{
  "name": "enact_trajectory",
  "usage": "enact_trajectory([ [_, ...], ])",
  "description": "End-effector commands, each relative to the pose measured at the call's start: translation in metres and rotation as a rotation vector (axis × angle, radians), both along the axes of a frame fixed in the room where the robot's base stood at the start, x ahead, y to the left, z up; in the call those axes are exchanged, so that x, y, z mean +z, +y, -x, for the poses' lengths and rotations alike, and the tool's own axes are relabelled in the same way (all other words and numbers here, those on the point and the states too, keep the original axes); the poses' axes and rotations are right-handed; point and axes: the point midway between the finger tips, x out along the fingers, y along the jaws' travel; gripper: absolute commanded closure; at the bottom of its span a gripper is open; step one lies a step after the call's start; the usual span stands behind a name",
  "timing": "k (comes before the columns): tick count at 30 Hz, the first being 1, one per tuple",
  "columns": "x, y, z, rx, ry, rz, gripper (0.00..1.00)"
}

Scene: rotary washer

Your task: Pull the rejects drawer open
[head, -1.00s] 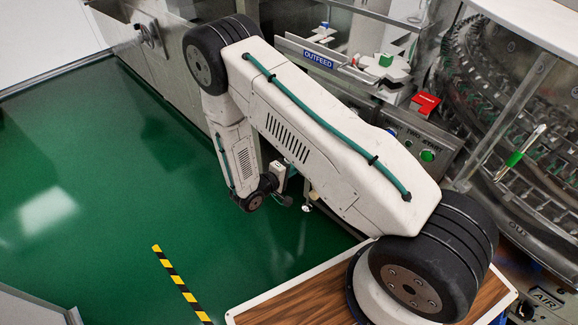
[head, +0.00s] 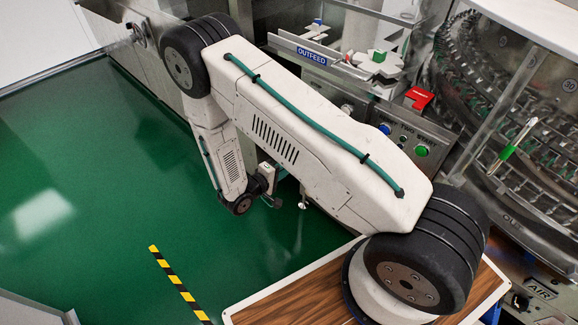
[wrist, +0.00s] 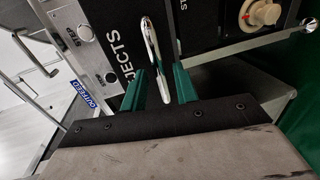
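The rejects drawer (wrist: 125,88) shows in the wrist view as a black front with white "REJECTS" lettering. Its chrome bar handle (wrist: 151,45) runs down the picture, and its lower end lies between the two green fingers of my gripper (wrist: 168,82). The fingers are apart, with a visible gap between the handle and the right finger. In the head view my arm hides the drawer, and my gripper is small and partly hidden by the wrist. How far the drawer stands out cannot be told.
A control panel with a green button (head: 421,150) and a red tag (head: 419,97) stands above right of my arm. The outfeed sign (head: 312,56) is behind it. A cream rotary knob (wrist: 262,13) sits right of the handle. Green floor (head: 90,190) is clear at left.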

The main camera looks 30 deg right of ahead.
Motion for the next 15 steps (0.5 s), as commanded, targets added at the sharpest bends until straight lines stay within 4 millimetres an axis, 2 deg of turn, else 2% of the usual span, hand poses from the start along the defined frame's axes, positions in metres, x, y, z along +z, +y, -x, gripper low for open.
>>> enact_trajectory([
  [1, 0.002, 0.011, 0.003, 0.004, -0.001, 0.000, 0.70],
  [6, 0.008, 0.036, 0.011, 0.002, 0.000, 0.000, 0.70],
  [10, 0.010, 0.048, 0.016, 0.001, 0.001, 0.000, 0.70],
  [15, 0.011, 0.052, 0.017, -0.001, 0.001, 0.000, 0.70],
])
